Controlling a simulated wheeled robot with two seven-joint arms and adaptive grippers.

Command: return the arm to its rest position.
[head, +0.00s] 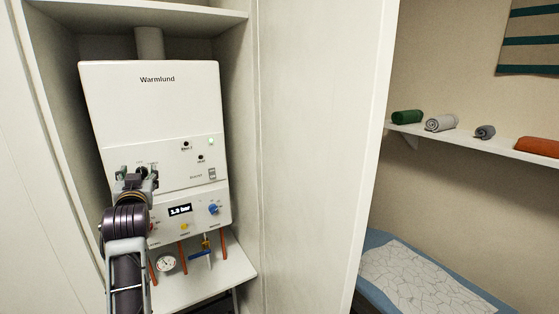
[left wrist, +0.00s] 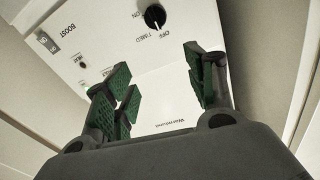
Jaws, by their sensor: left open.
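My left arm reaches up from the bottom left in the head view, with the left gripper (head: 137,178) in front of the white boiler (head: 150,105) marked Warmlund. The gripper hides part of the boiler's lower left panel. In the left wrist view the left gripper (left wrist: 160,90) is open, its green-padded fingers apart with nothing between them. Beyond the fingers, the boiler front (left wrist: 105,35) appears upside down, with a black knob (left wrist: 155,17) marked OFF, TIMED and ON. I cannot tell the exact gap between fingers and panel. My right gripper is in neither view.
The boiler sits in a narrow cupboard with side walls and a top shelf (head: 150,14). Below it are copper pipes, a gauge (head: 166,263), a blue-handled valve (head: 200,253) and a lower shelf (head: 228,276). At right, a wall shelf (head: 470,141) holds rolled towels above a bed (head: 425,280).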

